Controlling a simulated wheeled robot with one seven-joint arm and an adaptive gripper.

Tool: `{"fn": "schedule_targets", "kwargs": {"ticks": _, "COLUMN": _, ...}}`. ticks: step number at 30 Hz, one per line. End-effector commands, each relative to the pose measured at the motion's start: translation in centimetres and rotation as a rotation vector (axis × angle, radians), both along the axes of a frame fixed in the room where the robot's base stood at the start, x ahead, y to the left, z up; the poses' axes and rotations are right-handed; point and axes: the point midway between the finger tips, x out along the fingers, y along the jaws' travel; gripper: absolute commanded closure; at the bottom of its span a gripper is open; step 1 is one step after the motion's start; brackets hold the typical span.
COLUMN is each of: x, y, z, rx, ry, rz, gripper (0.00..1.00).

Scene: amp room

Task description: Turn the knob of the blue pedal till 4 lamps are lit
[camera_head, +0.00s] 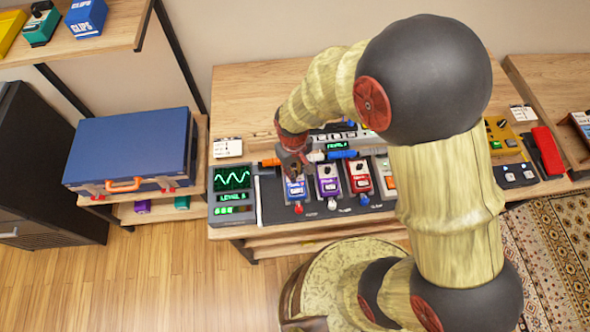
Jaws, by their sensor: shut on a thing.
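The blue pedal (296,190) stands at the left end of a row of pedals on a dark board on the wooden table. My gripper (294,175) points down over the top of this pedal and is shut on its knob. The knob itself is hidden by the fingers. Left of the pedal, a dark meter unit (232,185) shows a green wave, a level line and a short row of lit green lamps (224,210). The lamps are too small to count surely.
A purple pedal (327,182) and a red pedal (358,178) stand close on the right. Coloured cable plugs (335,155) lie behind them. A blue case (130,148) sits on a shelf at left. My arm hides part of the table's right side.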

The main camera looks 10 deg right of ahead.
Motion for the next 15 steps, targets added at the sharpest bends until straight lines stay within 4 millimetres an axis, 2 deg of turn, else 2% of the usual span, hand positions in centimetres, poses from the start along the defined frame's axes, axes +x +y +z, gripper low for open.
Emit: {"fn": "schedule_targets", "kwargs": {"ticks": 15, "x": 0.02, "y": 0.11, "z": 0.08, "rx": 0.000, "ry": 0.001, "rz": -0.319, "gripper": 1.00}}
